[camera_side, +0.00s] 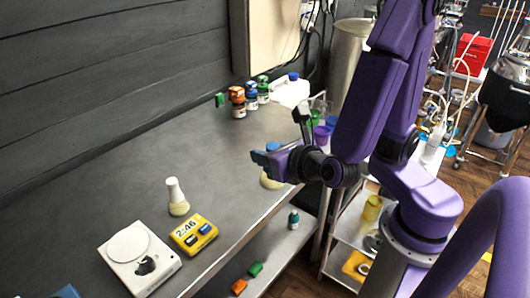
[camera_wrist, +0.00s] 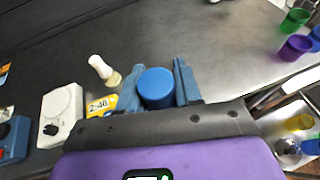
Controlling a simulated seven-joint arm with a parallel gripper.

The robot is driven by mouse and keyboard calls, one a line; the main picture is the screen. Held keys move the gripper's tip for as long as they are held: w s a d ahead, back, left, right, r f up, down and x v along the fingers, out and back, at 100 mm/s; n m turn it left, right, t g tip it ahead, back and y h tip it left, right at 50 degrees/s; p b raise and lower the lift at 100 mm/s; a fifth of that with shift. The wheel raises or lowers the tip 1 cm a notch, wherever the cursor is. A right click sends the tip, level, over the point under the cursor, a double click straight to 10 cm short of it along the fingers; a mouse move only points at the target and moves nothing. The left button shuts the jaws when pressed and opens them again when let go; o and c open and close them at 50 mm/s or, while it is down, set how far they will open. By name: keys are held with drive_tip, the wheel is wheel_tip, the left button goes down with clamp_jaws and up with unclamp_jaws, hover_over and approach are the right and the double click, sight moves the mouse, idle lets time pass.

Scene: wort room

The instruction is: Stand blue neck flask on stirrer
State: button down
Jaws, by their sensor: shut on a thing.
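The blue neck flask has a blue neck (camera_side: 272,147) and a pale yellowish body (camera_side: 270,182). My gripper (camera_side: 278,160) is shut on it near the bench's front edge. In the wrist view the round blue top (camera_wrist: 156,86) sits between the two fingers of my gripper (camera_wrist: 158,88), and its body is hidden below. I cannot tell whether its base touches the bench. The stirrer is a white box with a round plate and a dark knob (camera_side: 138,252), at the left of the bench. It also shows in the wrist view (camera_wrist: 61,112). Its plate is bare.
A white-necked flask (camera_side: 176,197) and a yellow timer (camera_side: 194,233) stand between my gripper and the stirrer. A blue device (camera_wrist: 13,138) is beyond the stirrer. Several small capped bottles (camera_side: 250,97) stand at the back by the wall. The middle of the bench (camera_side: 200,140) is clear.

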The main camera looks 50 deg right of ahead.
drive_tip(key=w+a+f+n+y, duration=0.1)
drive_tip(key=w+a+n+y, duration=0.1)
drive_tip(key=w+a, duration=0.6)
drive_tip(key=w+a+n+y, duration=0.15)
drive_tip(key=w+a, duration=0.25)
drive_tip(key=a, duration=0.7)
drive_tip(key=w+a+f+n+y, duration=0.1)
drive_tip(key=w+a+y, duration=0.1)
drive_tip(key=w+a, duration=0.6)
drive_tip(key=shift+s+a+f, duration=0.3)
drive_tip(key=shift+s+f, duration=0.05)
drive_tip(key=shift+f, duration=0.5)
drive_tip(key=shift+s+a+f, duration=0.35)
drive_tip(key=shift+s+f, duration=0.05)
drive_tip(key=shift+f, duration=0.4)
drive_tip(key=shift+s+a+f, duration=0.3)
drive_tip(key=shift+s+f, duration=0.05)
drive_tip(key=shift+f, duration=0.5)
drive_tip(key=shift+f, duration=0.55)
drive_tip(key=c, duration=1.1)
unclamp_jaws()
drive_tip(key=shift+o, duration=0.2)
drive_tip(key=v, duration=1.1)
